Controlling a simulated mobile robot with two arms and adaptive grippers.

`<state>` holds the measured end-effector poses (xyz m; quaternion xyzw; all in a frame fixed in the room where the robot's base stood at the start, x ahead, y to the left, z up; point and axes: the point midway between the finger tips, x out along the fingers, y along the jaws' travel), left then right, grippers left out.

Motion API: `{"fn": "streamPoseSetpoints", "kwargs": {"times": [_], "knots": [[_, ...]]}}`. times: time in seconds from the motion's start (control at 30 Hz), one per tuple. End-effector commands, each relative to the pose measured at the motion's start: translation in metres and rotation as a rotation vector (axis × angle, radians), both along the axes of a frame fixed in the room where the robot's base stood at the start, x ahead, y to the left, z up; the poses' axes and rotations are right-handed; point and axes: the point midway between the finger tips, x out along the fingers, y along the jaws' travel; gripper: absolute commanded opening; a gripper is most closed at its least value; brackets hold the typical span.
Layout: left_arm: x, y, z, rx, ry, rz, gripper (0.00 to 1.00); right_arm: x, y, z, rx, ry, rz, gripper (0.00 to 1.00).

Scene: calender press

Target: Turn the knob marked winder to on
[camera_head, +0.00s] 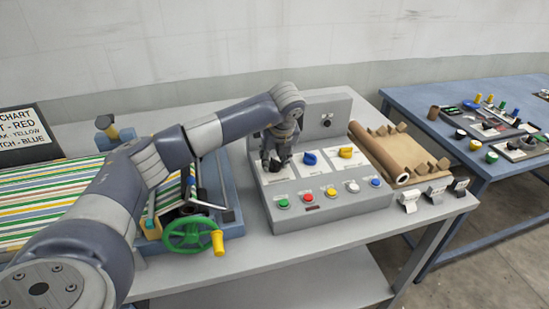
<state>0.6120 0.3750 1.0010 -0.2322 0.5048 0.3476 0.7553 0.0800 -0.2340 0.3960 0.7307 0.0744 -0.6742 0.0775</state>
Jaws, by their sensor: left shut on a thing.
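A grey control panel (318,215) stands on the table. Its sloped face has a row of knobs: a blue knob (309,158), a yellow knob (346,152), and a dark knob at the left, mostly hidden by my gripper. The labels are too small to read, so I cannot tell which knob is marked winder. My left gripper (272,163) points down over the left plate of the panel and is shut on the dark knob there. The knob's pointing direction is hidden. My right gripper is not in view.
A row of coloured buttons (331,191) runs along the panel's front. To the left stands a press with a green handwheel (188,235) and striped sheet (40,205). A brown roll (378,152) lies right of the panel. A blue table (470,185) stands farther right.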

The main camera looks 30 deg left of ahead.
Motion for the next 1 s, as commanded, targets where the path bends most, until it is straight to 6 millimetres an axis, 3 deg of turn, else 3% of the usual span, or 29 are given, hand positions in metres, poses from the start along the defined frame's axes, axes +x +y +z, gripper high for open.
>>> {"fn": "streamPoseSetpoints", "kwargs": {"times": [0.37,1.0], "knots": [[0.000,0.001,-0.003,-0.001,-0.001,-0.123,0.09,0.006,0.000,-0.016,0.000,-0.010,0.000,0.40],[-0.001,0.003,-0.001,-0.001,-0.003,-0.697,0.09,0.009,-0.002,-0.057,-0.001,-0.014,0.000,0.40]]}}
